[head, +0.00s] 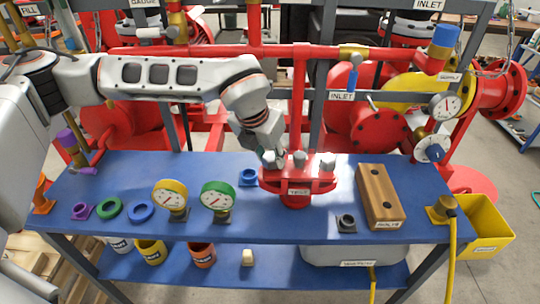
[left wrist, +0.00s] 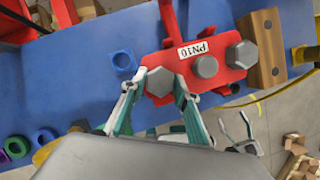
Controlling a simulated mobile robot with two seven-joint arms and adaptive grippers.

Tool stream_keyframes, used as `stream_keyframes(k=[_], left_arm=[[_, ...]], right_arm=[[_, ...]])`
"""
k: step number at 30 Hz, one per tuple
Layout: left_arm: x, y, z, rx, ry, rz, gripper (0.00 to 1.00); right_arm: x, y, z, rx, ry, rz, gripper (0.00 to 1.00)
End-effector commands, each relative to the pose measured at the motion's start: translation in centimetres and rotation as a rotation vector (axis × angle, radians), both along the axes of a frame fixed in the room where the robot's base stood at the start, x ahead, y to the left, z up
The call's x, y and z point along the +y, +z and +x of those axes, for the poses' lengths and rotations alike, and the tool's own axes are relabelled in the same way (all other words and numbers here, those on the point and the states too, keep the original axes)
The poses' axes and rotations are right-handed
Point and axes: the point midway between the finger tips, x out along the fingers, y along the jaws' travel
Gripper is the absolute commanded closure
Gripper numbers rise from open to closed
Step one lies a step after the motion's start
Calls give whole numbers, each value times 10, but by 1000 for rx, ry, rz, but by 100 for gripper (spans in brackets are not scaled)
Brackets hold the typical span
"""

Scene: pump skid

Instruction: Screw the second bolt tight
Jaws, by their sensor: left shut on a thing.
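A red flange (head: 297,187) with a tag stands on the blue bench, and in the left wrist view the flange (left wrist: 224,76) carries a row of hex heads. My left gripper (head: 268,158) comes down on the left side of the flange. In the left wrist view my left gripper (left wrist: 157,90) is shut on the leftmost bolt (left wrist: 160,82), one finger on each side of its head. A smaller middle head (left wrist: 205,67) and a large right bolt (left wrist: 243,55) sit in the flange beside it. My right gripper (left wrist: 239,132) shows beyond the bench edge, fingers apart and empty.
A wooden block (head: 378,194) with dark holes lies right of the flange. A yellow gauge (head: 170,195) and a green gauge (head: 217,196) stand left of it. Red pipework rises behind the bench.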

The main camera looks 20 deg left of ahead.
Motion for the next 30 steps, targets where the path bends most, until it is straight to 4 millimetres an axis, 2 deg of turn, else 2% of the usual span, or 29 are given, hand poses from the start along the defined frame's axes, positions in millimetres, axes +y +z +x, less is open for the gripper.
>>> stream_keyframes(k=[11,30], left_arm=[[1,1,1,-1,-416,-3,92],[-1,3,0,2,-1018,-6,92]], right_arm=[[0,5,0,2,0,-1,32],[0,51,0,0,0,0,32]])
